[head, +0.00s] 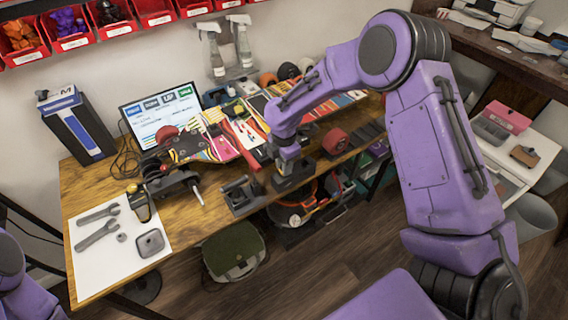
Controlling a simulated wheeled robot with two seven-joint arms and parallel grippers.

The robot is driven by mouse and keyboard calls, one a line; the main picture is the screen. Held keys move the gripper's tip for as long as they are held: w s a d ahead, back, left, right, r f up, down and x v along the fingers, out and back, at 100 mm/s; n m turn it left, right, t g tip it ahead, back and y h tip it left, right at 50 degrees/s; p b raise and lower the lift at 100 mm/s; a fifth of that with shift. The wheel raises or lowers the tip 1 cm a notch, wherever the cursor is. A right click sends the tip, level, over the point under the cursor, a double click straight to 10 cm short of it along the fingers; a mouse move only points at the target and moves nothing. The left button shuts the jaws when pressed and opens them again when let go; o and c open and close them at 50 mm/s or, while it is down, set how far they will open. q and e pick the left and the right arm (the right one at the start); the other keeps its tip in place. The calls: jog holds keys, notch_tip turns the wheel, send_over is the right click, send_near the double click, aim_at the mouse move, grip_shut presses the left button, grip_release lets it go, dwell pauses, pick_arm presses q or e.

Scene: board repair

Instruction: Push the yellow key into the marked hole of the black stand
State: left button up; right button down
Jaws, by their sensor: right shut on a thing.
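My right gripper (289,158) points down directly over a low black stand (293,180) near the table's front edge. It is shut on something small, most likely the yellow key. The key itself cannot be made out, because the gripper hides it. The holes of the stand and any mark on them are too small or covered to tell. I cannot tell whether the key touches the stand. Only a purple part of my left arm shows at the lower left edge, and my left gripper is out of view.
A dark fixture (240,196) stands just left of the stand. A red tape roll (335,141) is to its right. A black clamp-like device (172,183) is further left, by a white mat (110,262) with wrenches. A monitor (162,112) and colourful clutter lie behind.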

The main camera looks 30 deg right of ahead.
jog(key=shift+f, duration=0.35)
dwell(0.3)
jog(key=c, duration=0.9)
grip_release()
jog(key=shift+o, duration=0.2)
jog(key=shift+s+r, duration=0.1)
jog(key=shift+w+r, duration=0.1)
jog(key=shift+w, duration=0.15)
jog(key=shift+c, duration=0.4)
